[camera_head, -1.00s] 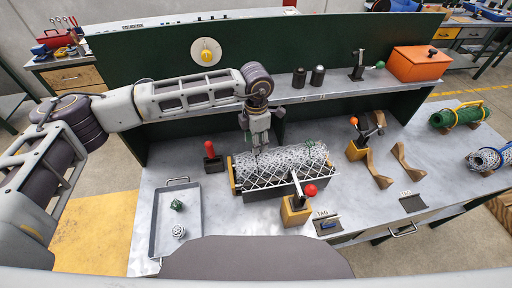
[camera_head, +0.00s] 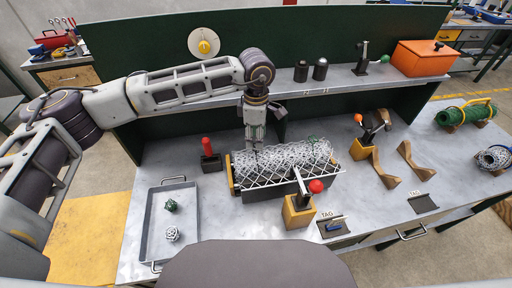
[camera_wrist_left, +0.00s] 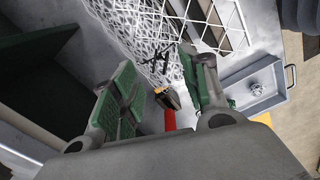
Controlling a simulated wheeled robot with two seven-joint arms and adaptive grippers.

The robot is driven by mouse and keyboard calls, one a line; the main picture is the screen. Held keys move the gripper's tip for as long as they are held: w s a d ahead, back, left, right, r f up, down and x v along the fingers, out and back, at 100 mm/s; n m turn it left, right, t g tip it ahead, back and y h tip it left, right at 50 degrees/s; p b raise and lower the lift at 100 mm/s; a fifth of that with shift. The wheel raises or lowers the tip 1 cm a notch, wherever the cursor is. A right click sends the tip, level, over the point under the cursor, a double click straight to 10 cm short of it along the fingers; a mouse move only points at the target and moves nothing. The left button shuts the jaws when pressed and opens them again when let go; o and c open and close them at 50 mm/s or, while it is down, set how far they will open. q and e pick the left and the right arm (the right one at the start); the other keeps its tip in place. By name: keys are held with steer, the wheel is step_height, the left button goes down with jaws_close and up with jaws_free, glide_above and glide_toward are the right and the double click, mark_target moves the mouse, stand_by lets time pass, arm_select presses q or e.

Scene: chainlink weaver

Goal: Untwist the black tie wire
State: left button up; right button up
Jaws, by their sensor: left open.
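A roll of white chain-link mesh (camera_head: 300,158) lies in a dark holder on the bench, in the middle of the head view. In the left wrist view the black tie wire (camera_wrist_left: 157,62) shows as short dark strands against the white mesh, beyond the fingertips. I cannot make out the wire in the head view. My left gripper (camera_head: 254,146) points down over the left part of the mesh. In the wrist view its green-padded fingers (camera_wrist_left: 157,68) are apart with nothing held between them. My right gripper is not in view.
A red-knobbed lever clamp (camera_head: 300,205) stands at the mesh's front. A red-handled tool (camera_head: 208,150) stands to its left. A metal tray (camera_head: 153,230) holds a green and a white bundle. Wooden cradles (camera_head: 412,160) and green roll (camera_head: 465,114) are on the right.

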arm_select(q)
steer(key=shift+f+m+b, duration=0.1)
steer(key=shift+m+b, duration=0.85)
steer(key=shift+m, duration=0.45)
steer(key=shift+m+b, duration=0.75)
steer(key=shift+m, duration=0.35)
step_height(320, 180, down, 2)
steer(key=shift+f+b, duration=0.1)
steer(key=shift+b, duration=0.9)
steer(key=shift+f+b, duration=0.55)
steer(key=shift+f, duration=0.25)
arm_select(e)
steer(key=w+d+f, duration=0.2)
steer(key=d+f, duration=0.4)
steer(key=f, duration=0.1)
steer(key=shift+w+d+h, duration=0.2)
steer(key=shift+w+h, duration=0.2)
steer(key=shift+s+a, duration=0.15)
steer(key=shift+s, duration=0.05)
